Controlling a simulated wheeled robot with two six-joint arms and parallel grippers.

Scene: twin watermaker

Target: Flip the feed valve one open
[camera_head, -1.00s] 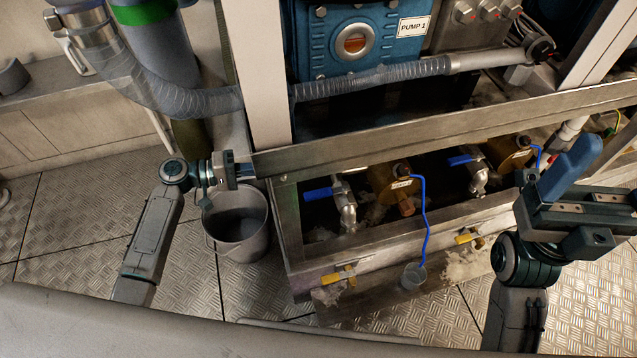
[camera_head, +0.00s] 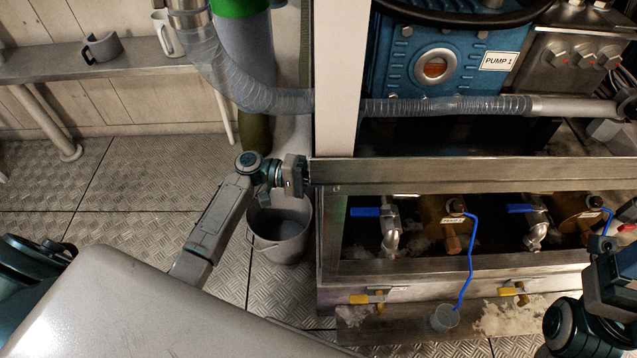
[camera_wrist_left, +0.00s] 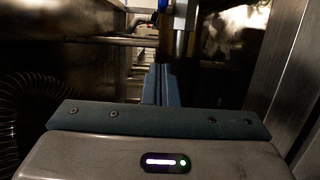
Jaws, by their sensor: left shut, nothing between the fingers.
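A valve with a blue lever (camera_head: 368,211) and a silver body stands at the left of the recessed metal tray; its lever lies level, pointing left. A second blue-levered valve (camera_head: 522,208) stands to its right. Brass fittings beside them carry small white labels that I cannot read clearly. My left gripper (camera_head: 306,176) is at the left end of the steel beam, left of the first lever and apart from it. In the left wrist view its fingers (camera_wrist_left: 161,84) are together and empty, with blue and silver parts ahead. My right gripper (camera_head: 628,212) is cut by the right edge.
The steel beam (camera_head: 460,172) and white upright post (camera_head: 339,80) border the valve recess. A grey bucket (camera_head: 280,238) stands below my left gripper. Yellow-handled taps (camera_head: 366,298) line the tray's front, with a small cup (camera_head: 444,318) below. The floor at left is open.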

